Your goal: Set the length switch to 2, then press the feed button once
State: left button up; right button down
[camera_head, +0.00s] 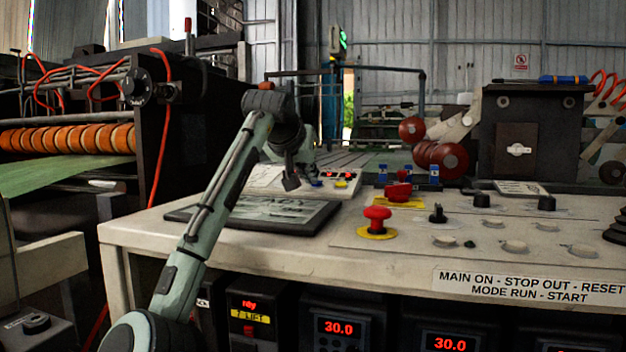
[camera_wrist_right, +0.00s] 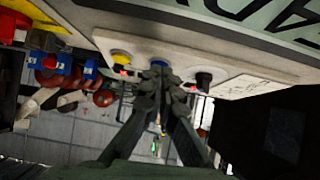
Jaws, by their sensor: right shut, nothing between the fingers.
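A small pale control box (camera_head: 262,181) stands on the bench in the head view. It carries a blue button (camera_head: 315,184) and a yellow button (camera_head: 341,184). The upside-down wrist view shows the yellow button (camera_wrist_right: 121,56), the blue button (camera_wrist_right: 159,63) and a black knob (camera_wrist_right: 203,79) in a row. No label tells which is the length switch or feed button, and the knob's setting is unreadable. My right gripper (camera_head: 291,184) is shut and empty over the box; in the wrist view its fingertips (camera_wrist_right: 164,82) overlap the blue button, contact unclear. My left gripper is not in view.
A dark-framed plate (camera_head: 255,214) lies in front of the box. To its right, the bench panel carries a red mushroom button (camera_head: 377,219), a red switch (camera_head: 398,192) and a black selector (camera_head: 437,213). Machinery with orange rollers (camera_head: 70,138) stands at left.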

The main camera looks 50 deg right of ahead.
jog(key=shift+r+v, duration=0.2)
jog(key=shift+v, duration=2.15)
jog(key=shift+w+d, duration=0.1)
jog(key=shift+d, duration=0.05)
